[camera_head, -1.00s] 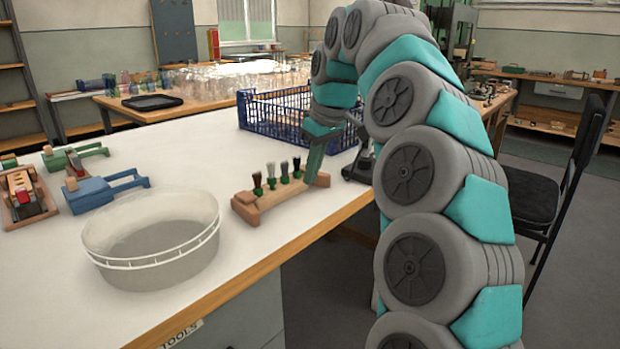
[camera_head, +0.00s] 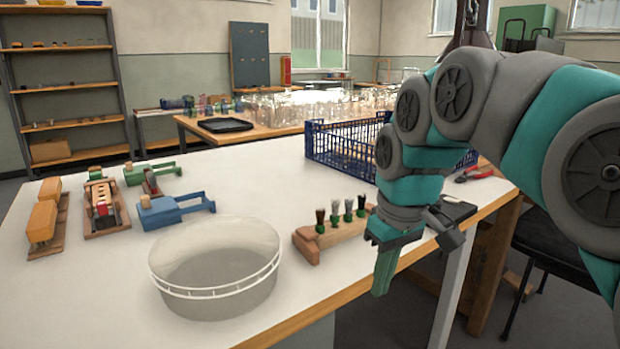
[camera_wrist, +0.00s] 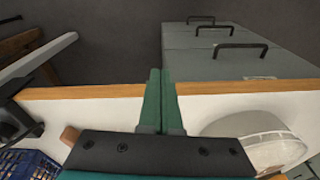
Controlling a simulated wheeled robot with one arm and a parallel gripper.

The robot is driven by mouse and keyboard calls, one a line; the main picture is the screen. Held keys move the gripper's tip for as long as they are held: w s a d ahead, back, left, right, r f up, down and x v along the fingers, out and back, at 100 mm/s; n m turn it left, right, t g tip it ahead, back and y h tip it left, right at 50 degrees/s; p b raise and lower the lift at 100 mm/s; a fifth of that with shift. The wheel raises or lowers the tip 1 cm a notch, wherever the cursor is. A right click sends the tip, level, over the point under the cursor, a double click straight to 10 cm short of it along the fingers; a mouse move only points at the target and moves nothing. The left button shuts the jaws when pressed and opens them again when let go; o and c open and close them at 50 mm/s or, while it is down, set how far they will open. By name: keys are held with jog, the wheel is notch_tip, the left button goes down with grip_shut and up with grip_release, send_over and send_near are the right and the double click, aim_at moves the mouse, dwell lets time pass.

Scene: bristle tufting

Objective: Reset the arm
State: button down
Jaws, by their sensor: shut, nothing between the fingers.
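My gripper (camera_head: 383,272) points down with its green fingers together and nothing between them, just off the table's front edge in the head view. In the wrist view its closed green fingers (camera_wrist: 160,98) reach over the table's wooden edge toward the floor. My arm comes in from the right and bends down to the gripper. The wooden brush block (camera_head: 310,247) with several upright dark and light bristle tufts in green holders stands on the table, just left of the gripper. My gripper partly hides the table's edge behind it.
A clear round tub (camera_head: 215,290) stands at the front of the white table (camera_head: 110,310). Blue and wooden tools (camera_head: 175,210) lie at the left. A blue crate (camera_head: 340,145) stands behind the gripper. Drawers with handles (camera_wrist: 235,55) are below the edge.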

jog(key=s+d+f+m+g, duration=0.1)
jog(key=s+f+m, duration=0.2)
jog(key=s+f, duration=0.6)
jog(key=s+d+f+m+g+h, duration=0.1)
jog(key=s+d+f+m, duration=0.1)
jog(key=s+f, duration=0.7)
jog(key=s, duration=0.5)
jog(key=shift+s+d+m+g, duration=0.15)
jog(key=shift+d+m+g, duration=0.1)
jog(key=shift+m+g, duration=0.15)
